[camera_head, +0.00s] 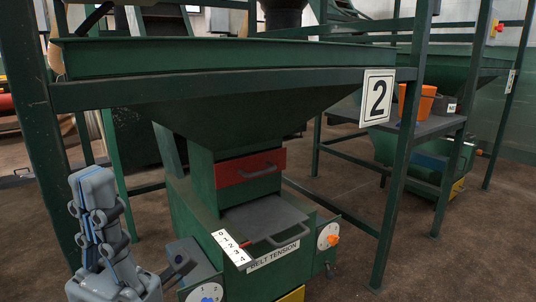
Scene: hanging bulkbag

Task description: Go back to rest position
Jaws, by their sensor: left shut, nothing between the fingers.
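My left gripper (93,192) stands at the lower left of the head view, grey with blue on it and pointing up. It is shut and I see nothing held in it. It is in front of the green hopper machine (200,196), to the left of its lower box. My right gripper is not in view.
The machine has a red drawer (249,168) with a handle and a grey handled plate (265,217) below it. A "2" sign (376,98) hangs on the green frame. An orange bucket (417,102) stands on a shelf at right. Brown floor is free at the lower right.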

